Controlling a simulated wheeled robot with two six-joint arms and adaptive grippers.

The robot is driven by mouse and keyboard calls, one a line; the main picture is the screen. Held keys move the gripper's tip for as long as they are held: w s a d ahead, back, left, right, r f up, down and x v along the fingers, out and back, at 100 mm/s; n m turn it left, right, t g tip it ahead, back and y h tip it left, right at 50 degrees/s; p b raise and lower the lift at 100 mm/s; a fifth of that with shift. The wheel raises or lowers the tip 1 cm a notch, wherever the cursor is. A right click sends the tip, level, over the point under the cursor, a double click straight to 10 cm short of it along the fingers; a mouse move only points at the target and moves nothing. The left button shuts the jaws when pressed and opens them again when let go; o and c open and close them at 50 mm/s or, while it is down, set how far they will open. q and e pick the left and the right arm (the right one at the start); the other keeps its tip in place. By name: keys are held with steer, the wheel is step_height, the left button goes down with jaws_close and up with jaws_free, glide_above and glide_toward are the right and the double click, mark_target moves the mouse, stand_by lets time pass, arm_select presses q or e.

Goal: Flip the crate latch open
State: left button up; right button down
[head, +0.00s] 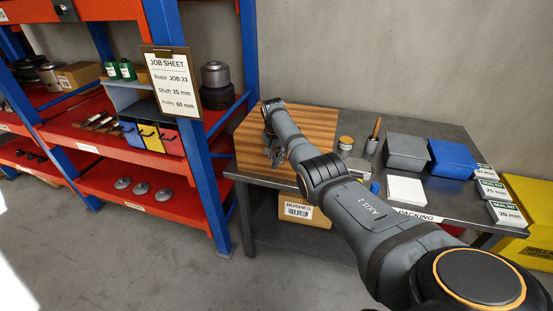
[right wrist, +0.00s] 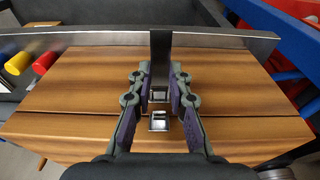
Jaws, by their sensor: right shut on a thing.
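The wooden crate (head: 313,124), with its slatted top, stands at the left end of the table. It also fills the right wrist view (right wrist: 70,112). The latch (right wrist: 160,122) shows there as small bright metal fittings on the wood, with a dark upright strip (right wrist: 160,66) beyond. My right gripper (head: 274,152) is over the crate, its fingers (right wrist: 160,84) closed around the latch part at the strip. Exactly which part is between the pads is hard to tell. In the head view my gripper and arm hide the latch. My left gripper is not in view.
The table (head: 340,178) also bears a small jar (head: 346,143), a grey box (head: 406,152), a blue box (head: 451,158) and a white block (head: 405,190) to the right. A red shelf (head: 125,185) with a blue post (head: 203,150) stands close on the left.

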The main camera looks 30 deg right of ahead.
mark_target(275, 163)
steer(key=c, duration=1.2)
jaws_free()
steer(key=r, duration=0.4)
steer(key=a+r, duration=0.1)
steer(key=r, duration=0.3)
steer(key=s+r, duration=0.1)
steer(key=r, duration=0.2)
steer(key=shift+s+a+r, duration=0.1)
steer(key=shift+a+r, duration=0.1)
steer(key=shift+r, duration=0.2)
